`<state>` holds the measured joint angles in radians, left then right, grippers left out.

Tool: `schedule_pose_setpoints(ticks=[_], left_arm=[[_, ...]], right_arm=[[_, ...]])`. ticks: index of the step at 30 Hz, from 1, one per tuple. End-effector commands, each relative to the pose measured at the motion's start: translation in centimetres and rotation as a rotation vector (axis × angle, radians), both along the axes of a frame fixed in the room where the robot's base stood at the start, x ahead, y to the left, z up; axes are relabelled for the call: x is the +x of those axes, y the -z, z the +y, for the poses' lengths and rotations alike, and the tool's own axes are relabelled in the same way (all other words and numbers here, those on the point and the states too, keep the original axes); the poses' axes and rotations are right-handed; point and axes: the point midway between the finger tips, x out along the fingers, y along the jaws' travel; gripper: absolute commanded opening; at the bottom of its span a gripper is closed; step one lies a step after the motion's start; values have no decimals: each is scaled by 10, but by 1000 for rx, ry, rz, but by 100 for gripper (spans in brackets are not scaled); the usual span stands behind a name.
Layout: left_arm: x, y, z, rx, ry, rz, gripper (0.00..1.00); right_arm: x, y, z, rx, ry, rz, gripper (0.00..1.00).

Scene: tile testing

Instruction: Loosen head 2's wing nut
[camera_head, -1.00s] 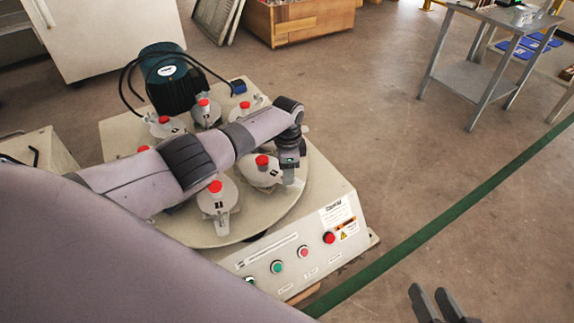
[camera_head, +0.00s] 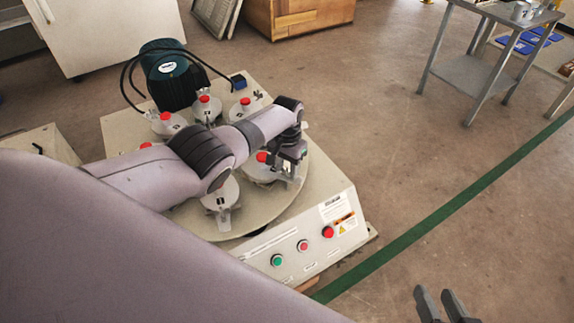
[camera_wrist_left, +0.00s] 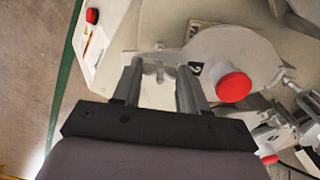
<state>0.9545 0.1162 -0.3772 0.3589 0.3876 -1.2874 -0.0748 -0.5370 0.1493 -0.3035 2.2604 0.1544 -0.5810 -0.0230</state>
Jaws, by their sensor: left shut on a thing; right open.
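The testing machine (camera_head: 335,199) carries a round table with several grey heads, each with a red knob. My left gripper (camera_head: 288,176) is at the head nearest the machine's right side, whose red knob (camera_head: 262,157) shows beside it. In the left wrist view, the two fingers of my left gripper (camera_wrist_left: 158,84) stand either side of a small grey wing nut (camera_wrist_left: 158,70) at the edge of this head (camera_wrist_left: 240,48) and are shut on it. My right gripper (camera_head: 442,304) is open and empty over the floor.
A front head (camera_head: 220,197) lies close under my left forearm. A dark green motor (camera_head: 172,80) with black cables stands behind. Green and red buttons (camera_head: 303,245) line the machine's front. A metal table (camera_head: 478,65) stands far right. The floor between is clear.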

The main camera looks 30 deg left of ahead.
Motion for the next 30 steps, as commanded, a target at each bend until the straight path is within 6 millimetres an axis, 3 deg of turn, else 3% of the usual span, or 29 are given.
schedule_pose_setpoints(ticks=[23,24,26,30], left_arm=[[0,0,0,-1,-105,1,12],[0,0,0,-2,-105,1,49],[0,0,0,-1,-105,1,68],[0,0,0,-1,-104,0,68]], right_arm=[[-2,2,-2,-10,2,5,43],[-2,2,-2,-10,2,5,43],[-1,1,-2,-9,2,3,43],[0,0,-1,-6,4,0,43]])
